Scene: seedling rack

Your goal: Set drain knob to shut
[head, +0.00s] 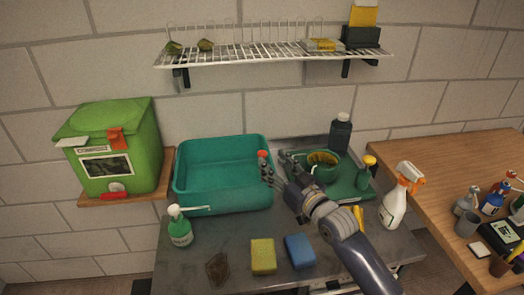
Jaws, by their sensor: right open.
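A small orange-red knob (263,154) shows at the right wall of the green tub (186,202). It is likely the drain knob, but its setting is too small to read. My right gripper (276,166) is open, with its fingertips at the tub's right side, close to the knob. One finger is just below the knob in the picture; I cannot tell whether they touch. My left gripper is out of view.
A green bin (140,160) stands at left. A green tray (350,188) with a bowl (322,172) lies right of the gripper. A spray bottle (394,208), yellow sponge (263,256) and blue sponge (299,251) are on the counter. A wire shelf (270,56) hangs above.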

